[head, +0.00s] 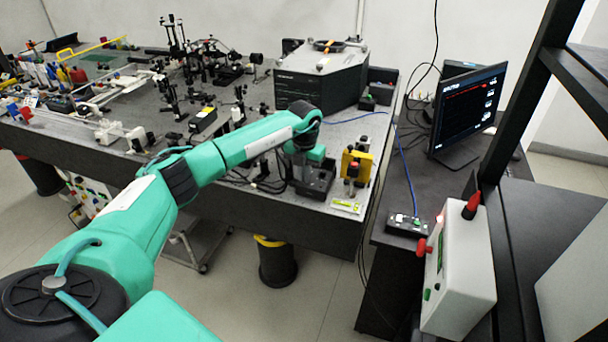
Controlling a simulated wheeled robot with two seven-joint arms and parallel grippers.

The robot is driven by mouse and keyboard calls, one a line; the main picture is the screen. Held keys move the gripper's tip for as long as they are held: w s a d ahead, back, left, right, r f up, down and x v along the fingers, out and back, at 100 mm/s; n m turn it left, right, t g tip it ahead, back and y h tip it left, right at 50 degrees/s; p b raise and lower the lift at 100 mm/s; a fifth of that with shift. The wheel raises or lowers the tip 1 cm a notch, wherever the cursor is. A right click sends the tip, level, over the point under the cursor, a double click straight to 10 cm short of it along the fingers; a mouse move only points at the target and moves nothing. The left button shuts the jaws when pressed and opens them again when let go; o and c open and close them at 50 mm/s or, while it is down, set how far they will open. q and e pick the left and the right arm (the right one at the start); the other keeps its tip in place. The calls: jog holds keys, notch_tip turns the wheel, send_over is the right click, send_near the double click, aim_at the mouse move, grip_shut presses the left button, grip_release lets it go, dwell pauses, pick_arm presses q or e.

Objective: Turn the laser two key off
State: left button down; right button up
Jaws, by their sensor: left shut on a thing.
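My left arm reaches in from the left, and its gripper (303,172) points down at a small dark box (318,190) near the front right corner of the optical bench. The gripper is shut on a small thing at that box. The thing is hidden by the fingers and too small to make out, so I cannot tell whether it is the laser two key or how it is turned. My right gripper is not in view.
A yellow bracket (356,164) stands just right of the dark box. A large grey spectrometer housing (320,72) and many optics posts fill the bench (255,208).

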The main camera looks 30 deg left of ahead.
pick_arm(q)
jog(key=shift+w+r+n, duration=0.1)
jog(key=shift+n, duration=0.5)
jog(key=c, duration=1.6)
grip_release()
notch_tip(320, 180, up, 14)
jog(key=b, duration=0.3)
